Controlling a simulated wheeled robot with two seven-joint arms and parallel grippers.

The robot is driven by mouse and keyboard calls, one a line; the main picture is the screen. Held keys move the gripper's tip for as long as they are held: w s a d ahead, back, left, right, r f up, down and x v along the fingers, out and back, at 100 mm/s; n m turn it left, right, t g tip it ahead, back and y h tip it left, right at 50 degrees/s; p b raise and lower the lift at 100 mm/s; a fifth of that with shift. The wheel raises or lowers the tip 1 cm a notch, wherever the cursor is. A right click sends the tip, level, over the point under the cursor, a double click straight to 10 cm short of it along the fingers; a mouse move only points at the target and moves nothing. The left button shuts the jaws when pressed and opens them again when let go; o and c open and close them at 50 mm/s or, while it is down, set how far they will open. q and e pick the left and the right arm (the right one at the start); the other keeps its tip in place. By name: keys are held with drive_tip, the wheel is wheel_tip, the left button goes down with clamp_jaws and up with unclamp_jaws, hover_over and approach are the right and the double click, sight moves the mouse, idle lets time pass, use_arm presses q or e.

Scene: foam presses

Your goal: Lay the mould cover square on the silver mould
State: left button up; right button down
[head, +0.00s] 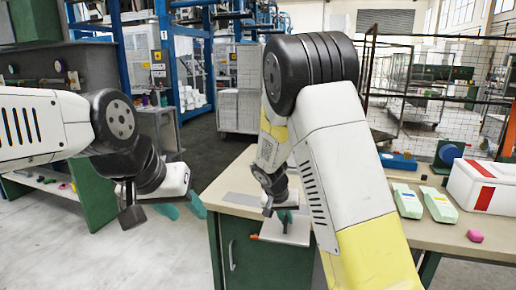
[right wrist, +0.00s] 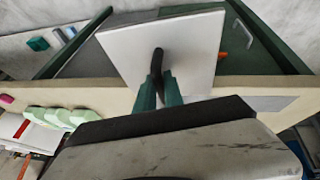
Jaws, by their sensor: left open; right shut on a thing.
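The mould cover (head: 296,236) is a pale square plate with a dark curved handle. My right gripper (head: 283,217) is shut on that handle. In the right wrist view the cover (right wrist: 190,55) hangs beyond the green fingertips (right wrist: 158,88), over the bench's front edge, slightly turned. My left gripper (head: 183,209) is open and empty, in the air left of the bench. I cannot clearly make out the silver mould; my right arm hides part of the bench top.
The bench (head: 465,235) has a flat grey patch (head: 238,199) near its left end. Two pale green items (head: 440,205), a pink block (head: 475,236) and a white box with a red stripe (head: 480,186) stand at the right. A green cabinet (head: 265,262) is below.

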sight(307, 245)
drive_tip(key=shift+n+t+y, duration=0.3)
drive_tip(key=shift+n+y, duration=0.1)
drive_tip(key=shift+n, duration=0.5)
drive_tip(key=s+d+f, duration=0.1)
drive_tip(key=s+d, duration=0.1)
drive_tip(key=s+d+f, duration=0.2)
drive_tip(key=s, duration=0.1)
drive_tip(key=s+d+f, duration=0.2)
drive_tip(key=shift+s+f, duration=0.2)
drive_tip(key=shift+s, duration=0.05)
